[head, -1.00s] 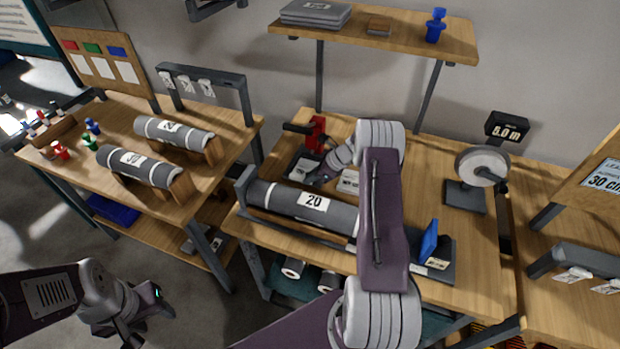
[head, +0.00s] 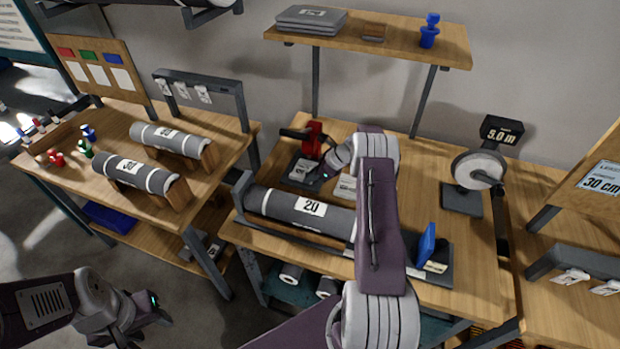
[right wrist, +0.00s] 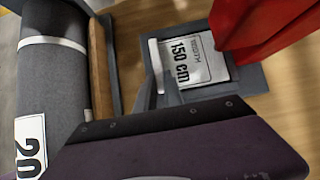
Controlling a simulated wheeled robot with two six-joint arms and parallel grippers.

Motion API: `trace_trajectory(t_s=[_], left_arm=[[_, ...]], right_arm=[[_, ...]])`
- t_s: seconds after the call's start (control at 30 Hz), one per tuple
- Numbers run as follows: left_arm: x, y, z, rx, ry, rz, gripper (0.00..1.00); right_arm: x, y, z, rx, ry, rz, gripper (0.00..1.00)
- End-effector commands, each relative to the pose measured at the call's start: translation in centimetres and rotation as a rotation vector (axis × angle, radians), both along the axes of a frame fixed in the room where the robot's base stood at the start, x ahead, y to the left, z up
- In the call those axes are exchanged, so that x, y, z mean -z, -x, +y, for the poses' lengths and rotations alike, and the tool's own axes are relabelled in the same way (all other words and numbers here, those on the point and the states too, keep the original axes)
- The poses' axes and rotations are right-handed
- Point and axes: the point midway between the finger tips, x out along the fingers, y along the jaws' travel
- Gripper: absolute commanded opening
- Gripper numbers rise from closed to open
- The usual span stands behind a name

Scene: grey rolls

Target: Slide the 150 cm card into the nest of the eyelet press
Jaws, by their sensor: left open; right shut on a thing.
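The red eyelet press (head: 313,140) stands on a dark base at the back of the middle bench; its red part also shows in the right wrist view (right wrist: 265,30). The pale 150 cm card (right wrist: 188,62) lies flat over the press's grey nest (right wrist: 240,82), below the red part. Whether it is fully seated I cannot tell. My right gripper (head: 326,172) is shut on the card's near end; a pale fingertip shows beside the card in the right wrist view. My left gripper (head: 150,308) is open and empty, low at the left, away from the benches.
A grey roll marked 20 (head: 300,208) lies in a cradle in front of the press. Another pale card (head: 346,187) lies right of the press. A blue upright plate (head: 427,244) and a reel (head: 478,168) stand further right. Two rolls lie on the left bench.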

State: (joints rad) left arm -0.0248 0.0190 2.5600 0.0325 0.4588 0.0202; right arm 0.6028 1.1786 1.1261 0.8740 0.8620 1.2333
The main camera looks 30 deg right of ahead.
Motion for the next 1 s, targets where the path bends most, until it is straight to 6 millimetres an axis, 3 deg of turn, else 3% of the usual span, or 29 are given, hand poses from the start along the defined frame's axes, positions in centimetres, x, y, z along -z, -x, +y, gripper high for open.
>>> trace_trajectory(t_s=[0.23,0.27,0.33,0.67,1.0], left_arm=[[0.0,0.0,0.0,0.0,0.0,0.0,0.46],[0.0,0.0,0.0,0.0,0.0,0.0,0.46],[0.0,0.0,0.0,0.0,0.0,0.0,0.46],[0.0,0.0,0.0,0.0,0.0,0.0,0.46],[0.5,0.0,0.0,0.0,0.0,0.0,0.46]], right_arm=[[0.0,0.0,0.0,0.0,0.0,0.0,0.0],[0.0,0.0,0.0,0.0,0.0,0.0,0.17],[0.0,0.0,0.0,0.0,0.0,0.0,0.37],[-0.1,0.0,-0.1,0.001,0.001,-0.001,0.37],[-5.4,3.0,-2.8,0.002,0.003,-0.002,0.37]])
